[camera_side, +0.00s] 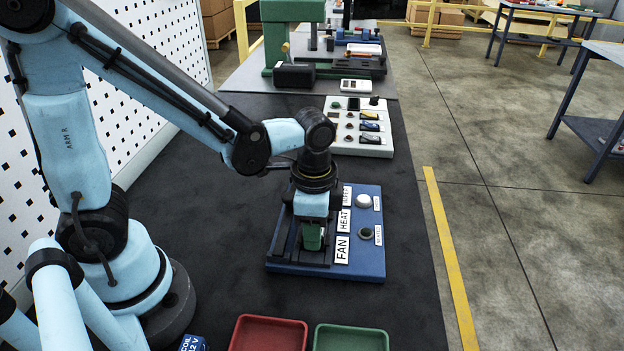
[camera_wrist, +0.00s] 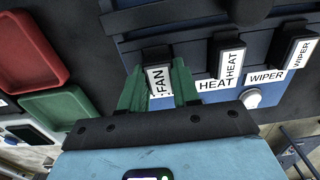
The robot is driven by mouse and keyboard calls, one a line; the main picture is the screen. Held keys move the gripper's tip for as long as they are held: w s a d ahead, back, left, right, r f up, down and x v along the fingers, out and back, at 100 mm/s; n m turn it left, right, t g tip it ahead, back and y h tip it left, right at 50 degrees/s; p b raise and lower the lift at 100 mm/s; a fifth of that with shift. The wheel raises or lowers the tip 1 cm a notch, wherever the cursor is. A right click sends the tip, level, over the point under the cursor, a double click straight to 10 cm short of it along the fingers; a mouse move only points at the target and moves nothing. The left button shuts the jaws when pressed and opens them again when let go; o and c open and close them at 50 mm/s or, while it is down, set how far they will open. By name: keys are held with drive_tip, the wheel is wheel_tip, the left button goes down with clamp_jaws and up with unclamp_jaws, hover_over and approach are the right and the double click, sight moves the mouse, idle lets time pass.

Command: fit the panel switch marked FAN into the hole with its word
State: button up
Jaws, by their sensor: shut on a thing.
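My gripper (camera_side: 313,240) is over the left part of the blue panel (camera_side: 372,268) in the side view, beside the white FAN plate (camera_side: 342,249). In the wrist view its green fingers (camera_wrist: 160,92) are shut on the dark FAN switch (camera_wrist: 156,54), whose white FAN label faces the camera. The switch stands in line with the HEAT switch (camera_wrist: 228,42) and the WIPER switch (camera_wrist: 292,44). Those two stand by the HEAT plate (camera_wrist: 215,84) and WIPER plate (camera_wrist: 265,76). The FAN hole is hidden; I cannot tell how deep the FAN switch sits.
A white knob (camera_side: 364,201) and a dark green knob (camera_side: 366,232) stand at the panel's right. A red tray (camera_side: 268,335) and a green tray (camera_side: 350,338) lie in front. A white board (camera_side: 345,149) with several switches lies behind. Bare dark mat lies right of the panel.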

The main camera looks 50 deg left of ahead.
drive_tip(key=shift+f, duration=0.45)
idle(0.7)
idle(0.4)
drive_tip(key=o, duration=1.1)
drive_tip(key=shift+r, duration=0.1)
wheel_tip(320, 180, up, 12)
drive_tip(key=a+n+t, duration=0.2)
drive_tip(key=n, duration=0.1)
drive_tip(key=a+f+n+t, duration=0.1)
drive_tip(key=a+n+t, duration=0.1)
drive_tip(key=n, duration=0.1)
drive_tip(key=a+n+t, duration=0.3)
drive_tip(key=shift+f, duration=0.2)
